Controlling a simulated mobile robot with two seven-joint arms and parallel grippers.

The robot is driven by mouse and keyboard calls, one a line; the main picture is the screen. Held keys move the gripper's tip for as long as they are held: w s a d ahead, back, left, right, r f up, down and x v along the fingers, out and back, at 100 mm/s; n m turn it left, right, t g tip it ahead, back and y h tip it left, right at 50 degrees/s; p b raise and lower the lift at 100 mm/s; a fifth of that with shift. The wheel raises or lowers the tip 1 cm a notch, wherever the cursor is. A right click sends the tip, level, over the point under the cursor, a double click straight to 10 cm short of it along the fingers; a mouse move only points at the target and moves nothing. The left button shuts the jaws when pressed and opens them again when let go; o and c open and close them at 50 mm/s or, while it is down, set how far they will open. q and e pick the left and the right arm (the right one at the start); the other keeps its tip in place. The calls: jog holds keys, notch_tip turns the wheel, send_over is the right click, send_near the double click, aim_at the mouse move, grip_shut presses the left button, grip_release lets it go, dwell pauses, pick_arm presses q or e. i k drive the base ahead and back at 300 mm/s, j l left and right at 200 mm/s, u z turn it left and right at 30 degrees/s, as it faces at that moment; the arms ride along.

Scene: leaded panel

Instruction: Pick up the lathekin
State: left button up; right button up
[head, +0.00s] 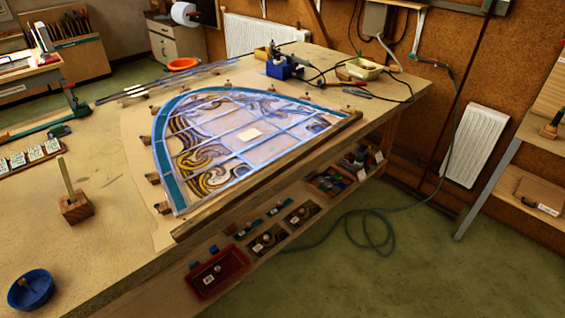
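A flat, pale wooden stick (65,176), which looks like the lathekin, stands nearly upright and tilts slightly left. Its lower end is in a small wooden block (76,209) on the left part of the workbench (110,245). I cannot tell for certain that this stick is the lathekin. Neither of my grippers is in the head view, so nothing is seen touching the stick.
A blue bowl (31,290) stands near the bench's front left. Labelled pale tiles (35,153) lie left of the block. The arched leaded panel (240,140) fills the bench's middle right, with a soldering station (282,68) behind. Bare bench surrounds the block.

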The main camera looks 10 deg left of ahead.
aim_at(61, 164)
jog(key=u, duration=1.65)
